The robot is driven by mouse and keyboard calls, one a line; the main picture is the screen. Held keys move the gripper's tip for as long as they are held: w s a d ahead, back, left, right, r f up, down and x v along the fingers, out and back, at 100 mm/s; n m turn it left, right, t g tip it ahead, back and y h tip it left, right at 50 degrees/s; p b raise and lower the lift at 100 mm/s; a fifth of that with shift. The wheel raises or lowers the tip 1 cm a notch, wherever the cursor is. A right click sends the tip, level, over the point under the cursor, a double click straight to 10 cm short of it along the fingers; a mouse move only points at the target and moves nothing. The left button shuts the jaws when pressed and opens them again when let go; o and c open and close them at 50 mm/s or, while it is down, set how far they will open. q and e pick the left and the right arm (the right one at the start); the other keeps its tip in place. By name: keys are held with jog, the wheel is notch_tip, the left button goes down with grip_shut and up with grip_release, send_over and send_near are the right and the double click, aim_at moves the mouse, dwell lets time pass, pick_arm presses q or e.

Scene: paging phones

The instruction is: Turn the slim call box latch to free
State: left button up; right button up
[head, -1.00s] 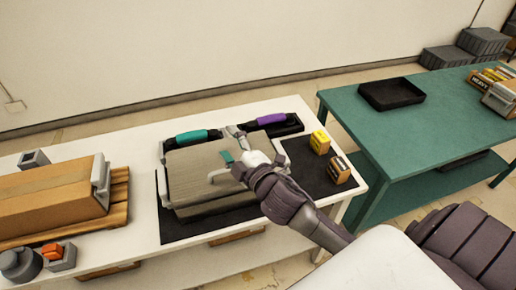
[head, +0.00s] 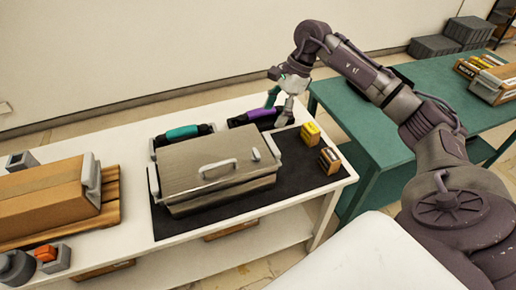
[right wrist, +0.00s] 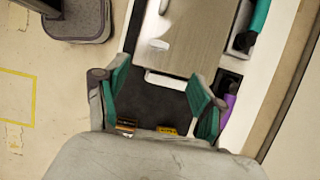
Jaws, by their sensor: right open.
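A wide, low grey-brown case (head: 190,160) lies on a dark mat (head: 165,218) on the white table; it also shows in the right wrist view (right wrist: 195,35). It has a light loop handle (head: 218,168) on its front and light side brackets (head: 272,145). I cannot tell which part is the slim call box latch. A teal handset (head: 182,132) and a purple handset (head: 262,112) lie in dark cradles behind the case. My right gripper (head: 280,103) is open and empty, above the table's back right near the purple handset; its teal pads (right wrist: 157,75) are spread apart in the wrist view.
A yellow box (head: 310,133) and a brown box (head: 330,160) stand at the mat's right. A cardboard carton (head: 40,195) sits on a wooden pallet at left. A green table (head: 445,92) with a black tray stands at right. The mat's front right is clear.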

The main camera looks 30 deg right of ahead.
aim_at(256, 152)
jog(key=p+x, duration=0.4)
jog(key=x, duration=0.8)
jog(key=shift+s+f, duration=0.1)
jog(key=shift+f, duration=0.05)
jog(key=shift+a+f+p, duration=0.2)
jog(key=shift+f+p, duration=0.1)
jog(key=shift+f, duration=0.4)
jog(key=c, duration=1.1)
